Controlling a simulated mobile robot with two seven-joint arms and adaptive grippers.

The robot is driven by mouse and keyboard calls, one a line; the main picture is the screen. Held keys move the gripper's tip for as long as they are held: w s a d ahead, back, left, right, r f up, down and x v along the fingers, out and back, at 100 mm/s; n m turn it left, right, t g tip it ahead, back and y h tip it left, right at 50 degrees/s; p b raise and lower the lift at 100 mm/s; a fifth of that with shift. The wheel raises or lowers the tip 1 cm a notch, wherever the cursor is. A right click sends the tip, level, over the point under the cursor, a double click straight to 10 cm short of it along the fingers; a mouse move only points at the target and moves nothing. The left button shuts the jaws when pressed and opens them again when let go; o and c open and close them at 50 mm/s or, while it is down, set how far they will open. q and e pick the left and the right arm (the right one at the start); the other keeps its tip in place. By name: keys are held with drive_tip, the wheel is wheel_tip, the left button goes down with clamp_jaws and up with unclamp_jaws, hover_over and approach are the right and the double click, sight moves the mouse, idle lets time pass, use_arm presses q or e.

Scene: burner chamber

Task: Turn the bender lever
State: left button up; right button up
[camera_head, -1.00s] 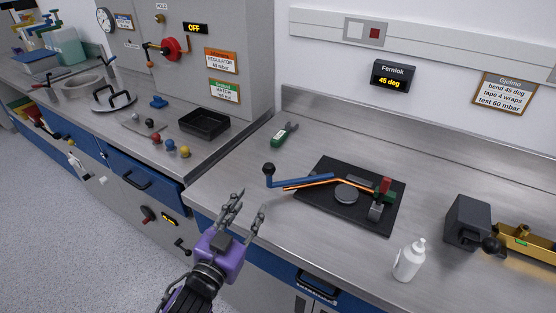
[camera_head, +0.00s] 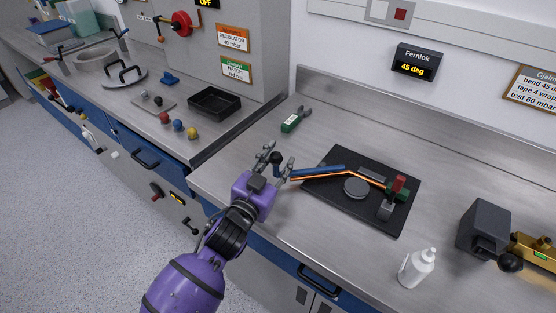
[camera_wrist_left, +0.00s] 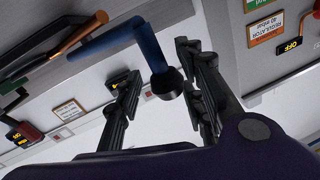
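The bender has a black base plate (camera_head: 338,205), a round grey disc (camera_head: 356,187), a red-topped clamp (camera_head: 399,184) and a blue lever (camera_head: 318,171). A copper tube (camera_head: 322,177) runs alongside the lever and bends toward the clamp. The lever's upright end carries a black knob (camera_head: 276,158); the knob also shows in the left wrist view (camera_wrist_left: 167,84). My purple left gripper (camera_head: 278,156) is open, its fingers on either side of the knob. In the wrist view the knob sits nearer the right-hand fingers; contact cannot be told. My right gripper is out of view.
A sign (camera_head: 415,62) reads "Fernlok 45 deg". Green-handled pliers (camera_head: 294,121) lie behind the gripper. A white bottle (camera_head: 417,268) stands at the front right, near a dark grey block (camera_head: 484,229). A black tray (camera_head: 214,102) is on the left bench. Bare counter surrounds the plate.

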use_arm(q)
drive_tip(key=shift+w, duration=0.15)
drive_tip(key=shift+c, duration=0.5)
clamp_jaws()
drive_tip(key=shift+f, duration=0.15)
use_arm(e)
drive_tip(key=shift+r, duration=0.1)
use_arm(q)
drive_tip(key=shift+f, duration=0.1)
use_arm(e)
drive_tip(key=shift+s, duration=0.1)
